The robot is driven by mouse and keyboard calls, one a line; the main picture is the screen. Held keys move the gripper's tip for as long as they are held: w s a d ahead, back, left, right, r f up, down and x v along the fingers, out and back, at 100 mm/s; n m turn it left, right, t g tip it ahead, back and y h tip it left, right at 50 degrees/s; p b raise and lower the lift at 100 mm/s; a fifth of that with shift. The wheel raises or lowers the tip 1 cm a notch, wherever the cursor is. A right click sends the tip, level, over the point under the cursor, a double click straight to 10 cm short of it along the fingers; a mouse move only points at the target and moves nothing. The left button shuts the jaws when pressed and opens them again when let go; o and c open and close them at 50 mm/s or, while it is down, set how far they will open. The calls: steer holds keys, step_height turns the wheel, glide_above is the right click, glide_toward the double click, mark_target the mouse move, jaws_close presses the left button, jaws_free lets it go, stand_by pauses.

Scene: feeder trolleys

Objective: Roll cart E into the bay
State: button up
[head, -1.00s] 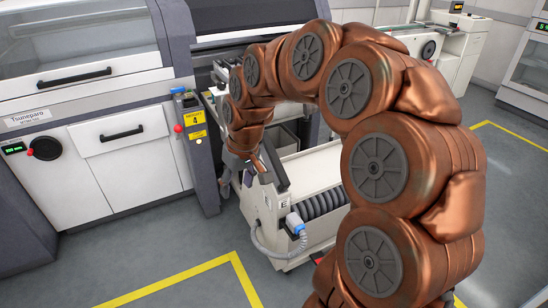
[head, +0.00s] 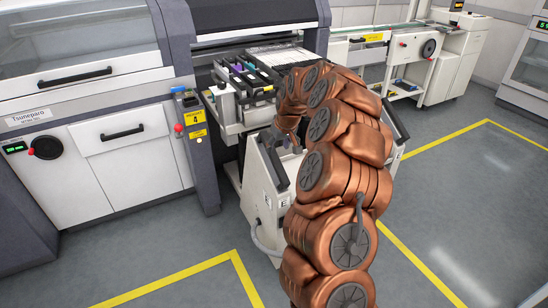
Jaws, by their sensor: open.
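Cart E (head: 262,192) is a white trolley with a dark grip bar on its slanted side and an "E" label low on its front. It stands upright at the mouth of the bay (head: 228,152), right of the dark machine pillar. My copper arm covers much of its right side and front. My gripper (head: 293,146) points down over the top of the cart, near its dark left grip. The jaws are open and mostly hidden by the arm, and I cannot tell whether they touch the cart.
A feeder rack (head: 245,85) with several coloured reels sits above the cart. A yellow "4" sign (head: 197,116) marks the pillar. A conveyor unit (head: 430,50) stands at the back right. Yellow lines (head: 430,275) cross the grey floor, which is clear at front left and right.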

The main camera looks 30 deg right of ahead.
mark_target(275, 155)
steer(key=shift+p+x, duration=0.65)
steer(key=shift+x, duration=3.05)
steer(key=shift+c, duration=0.3)
jaws_close()
